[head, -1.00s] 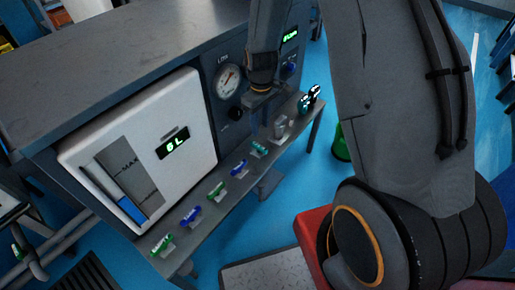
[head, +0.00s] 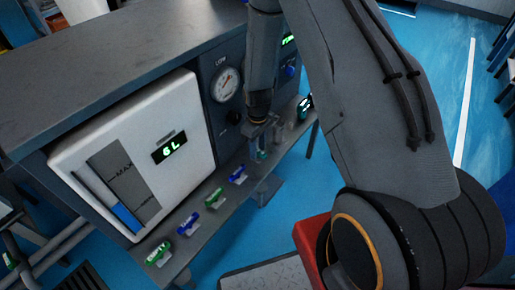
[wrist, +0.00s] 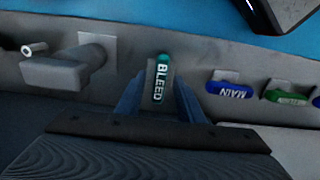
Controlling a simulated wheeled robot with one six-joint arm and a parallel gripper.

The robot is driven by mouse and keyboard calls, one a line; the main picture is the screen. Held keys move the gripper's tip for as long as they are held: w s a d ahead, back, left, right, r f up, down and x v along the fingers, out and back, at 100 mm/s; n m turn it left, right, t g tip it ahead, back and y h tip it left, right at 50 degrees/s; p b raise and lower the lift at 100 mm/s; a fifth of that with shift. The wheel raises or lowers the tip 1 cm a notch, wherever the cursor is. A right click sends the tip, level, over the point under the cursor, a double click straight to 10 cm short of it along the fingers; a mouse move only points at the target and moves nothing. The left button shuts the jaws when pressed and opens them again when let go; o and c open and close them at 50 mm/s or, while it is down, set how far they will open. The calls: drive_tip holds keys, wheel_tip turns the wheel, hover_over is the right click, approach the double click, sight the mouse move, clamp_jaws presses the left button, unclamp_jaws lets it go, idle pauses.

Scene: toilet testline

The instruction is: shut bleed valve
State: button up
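The bleed valve (wrist: 163,62) has a teal handle and white BLEED lettering in the wrist view. Its handle points along the picture's vertical, crosswise to the neighbouring handles. In the head view the bleed valve (head: 262,155) is mostly hidden by my gripper (head: 262,140). In the wrist view my gripper (wrist: 160,98) has its two blue fingers apart, one on each side of the lettered part. I cannot tell whether either finger touches it.
The blue MAIN handle (wrist: 229,88) and a green handle (wrist: 289,96) sit to the right in the wrist view. A grey fitting (wrist: 68,66) stands close on the left. The white tank panel (head: 135,150) reads 6 L. The gauge (head: 227,84) is above the shelf.

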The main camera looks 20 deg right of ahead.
sight(258, 150)
clamp_jaws()
drive_tip(key=shift+m+p, duration=0.9)
drive_tip(key=shift+m, duration=1.4)
unclamp_jaws()
wheel_tip(258, 150, up, 8)
drive_tip(key=shift+f, duration=0.1)
